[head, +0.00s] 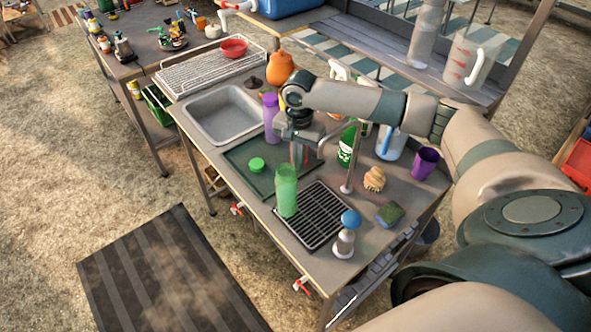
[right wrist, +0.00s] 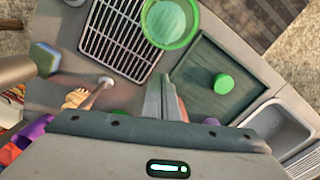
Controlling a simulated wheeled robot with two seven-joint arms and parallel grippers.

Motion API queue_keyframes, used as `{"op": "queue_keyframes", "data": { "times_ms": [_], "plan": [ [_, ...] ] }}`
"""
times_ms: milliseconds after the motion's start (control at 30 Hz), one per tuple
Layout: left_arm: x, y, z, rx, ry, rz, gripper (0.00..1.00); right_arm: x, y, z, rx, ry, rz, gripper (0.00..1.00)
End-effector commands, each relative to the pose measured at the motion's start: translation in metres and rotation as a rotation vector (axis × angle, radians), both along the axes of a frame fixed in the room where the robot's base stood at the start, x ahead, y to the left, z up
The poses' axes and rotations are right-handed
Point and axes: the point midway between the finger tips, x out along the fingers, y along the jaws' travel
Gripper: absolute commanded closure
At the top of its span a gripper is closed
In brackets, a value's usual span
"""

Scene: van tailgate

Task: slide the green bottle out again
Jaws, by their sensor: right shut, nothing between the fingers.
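The translucent light green bottle (head: 286,191) stands upright at the left edge of the black drying grid (head: 318,222), by the front corner of the dark green tray (head: 240,179). In the right wrist view the bottle (right wrist: 170,22) shows from above, between grid and tray. A round green lid (head: 257,164) lies on the tray, apart from the bottle. My right gripper (head: 299,160) points down behind the bottle, shut and empty. Its fingers (right wrist: 165,97) are apart from the bottle in the right wrist view. My left gripper is out of view.
A thin tap (head: 349,165) rises right of my right gripper. A purple bottle (head: 270,118), a green-labelled bottle (head: 347,146), a brush (head: 374,178), a sponge (head: 389,214) and a blue-topped dispenser (head: 346,236) stand around. The sink (head: 222,113) is at left.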

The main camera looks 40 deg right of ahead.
Motion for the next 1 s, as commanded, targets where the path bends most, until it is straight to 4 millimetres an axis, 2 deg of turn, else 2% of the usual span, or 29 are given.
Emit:
{"op": "queue_keyframes", "data": {
  "times_ms": [100, 300, 433, 600, 1000],
  "plan": [
    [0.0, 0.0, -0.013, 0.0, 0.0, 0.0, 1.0, 0.001, 0.0, 0.019, 0.001, -0.004, 0.0, 1.0],
    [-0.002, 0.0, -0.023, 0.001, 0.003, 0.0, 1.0, 0.001, 0.0, 0.052, 0.001, -0.003, -0.001, 1.0],
    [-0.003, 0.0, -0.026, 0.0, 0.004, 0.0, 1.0, 0.001, 0.0, 0.066, 0.001, -0.002, -0.001, 1.0],
    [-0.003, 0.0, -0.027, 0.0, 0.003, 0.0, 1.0, 0.0, 0.0, 0.073, 0.0, 0.0, -0.001, 1.0],
    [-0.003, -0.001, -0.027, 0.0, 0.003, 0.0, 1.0, 0.0, 0.0, 0.073, 0.0, 0.001, -0.001, 1.0]
  ]
}}
